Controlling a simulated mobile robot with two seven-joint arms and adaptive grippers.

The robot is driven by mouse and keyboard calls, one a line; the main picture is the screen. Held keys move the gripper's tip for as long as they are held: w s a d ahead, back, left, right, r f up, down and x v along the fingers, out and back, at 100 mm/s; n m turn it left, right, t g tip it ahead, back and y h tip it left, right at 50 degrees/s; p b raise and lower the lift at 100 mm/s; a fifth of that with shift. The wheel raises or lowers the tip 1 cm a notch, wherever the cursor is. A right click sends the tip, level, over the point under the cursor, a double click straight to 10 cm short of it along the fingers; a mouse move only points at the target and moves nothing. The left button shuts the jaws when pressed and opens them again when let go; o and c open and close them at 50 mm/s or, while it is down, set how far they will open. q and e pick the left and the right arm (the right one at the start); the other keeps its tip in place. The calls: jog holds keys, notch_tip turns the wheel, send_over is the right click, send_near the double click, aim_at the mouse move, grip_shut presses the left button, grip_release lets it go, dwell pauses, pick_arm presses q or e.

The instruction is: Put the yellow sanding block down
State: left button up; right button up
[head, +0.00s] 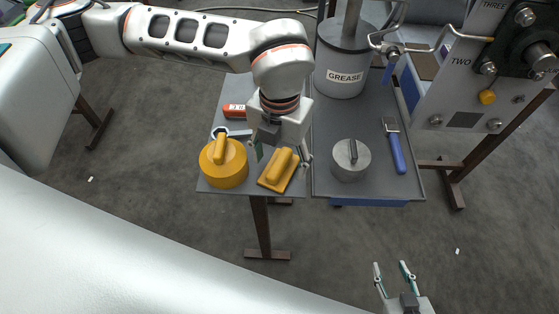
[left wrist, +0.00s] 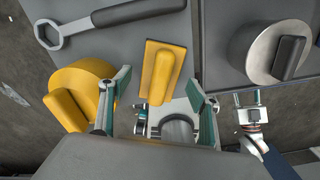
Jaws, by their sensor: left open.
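The yellow sanding block (head: 277,176) lies flat on the grey tabletop near its front edge. It is a flat plate with a raised rounded grip; it also shows in the left wrist view (left wrist: 162,72). My left gripper (head: 283,157) is open just above it. Its fingers stand apart on either side of the block, with visible gaps between them and it. Nothing is held in them. My right gripper (head: 394,270) is at the bottom of the head view, away from the table, with its fingers apart and nothing between them.
A round orange-yellow lidded pot (head: 225,172) stands close left of the block. A wrench (left wrist: 110,20) and a red tube (head: 235,111) lie behind. On the right-hand top are a grey metal pot (head: 350,168), a blue-handled tool (head: 397,155) and a grease drum (head: 340,60).

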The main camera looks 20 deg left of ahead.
pick_arm(q)
notch_tip(320, 180, up, 11)
dwell(0.3)
jog(key=shift+f, duration=0.15)
jog(key=shift+c, duration=0.4)
grip_shut()
dwell(0.7)
notch_tip(320, 180, up, 12)
jog(key=p, duration=0.6)
jog(key=shift+p, duration=0.35)
dwell(0.7)
dwell(0.5)
